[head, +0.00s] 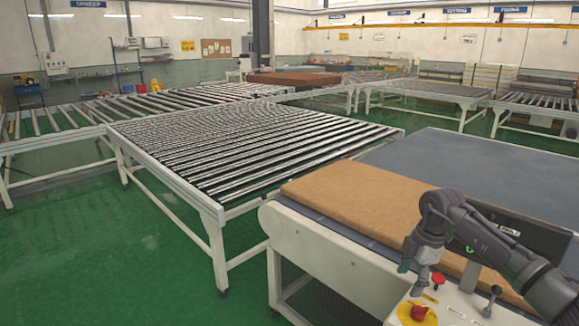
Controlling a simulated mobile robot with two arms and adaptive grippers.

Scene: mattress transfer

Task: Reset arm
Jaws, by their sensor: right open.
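My right arm comes in from the lower right. My right gripper (412,275) points down at the near edge of the machine, above its white control panel (462,303). It is open, with nothing seen between its fingers. A flat brown mattress (345,195) lies on the machine's grey belt (440,155), behind and left of the gripper. My wrist and forearm cover part of the mattress's right side. My left gripper is not in view.
The panel carries a red button on a yellow disc (418,313), a red knob (438,281) and a small joystick (491,296), all close to my right gripper. A roller table (245,150) stands left of the machine. Green floor (90,260) is clear at the left front.

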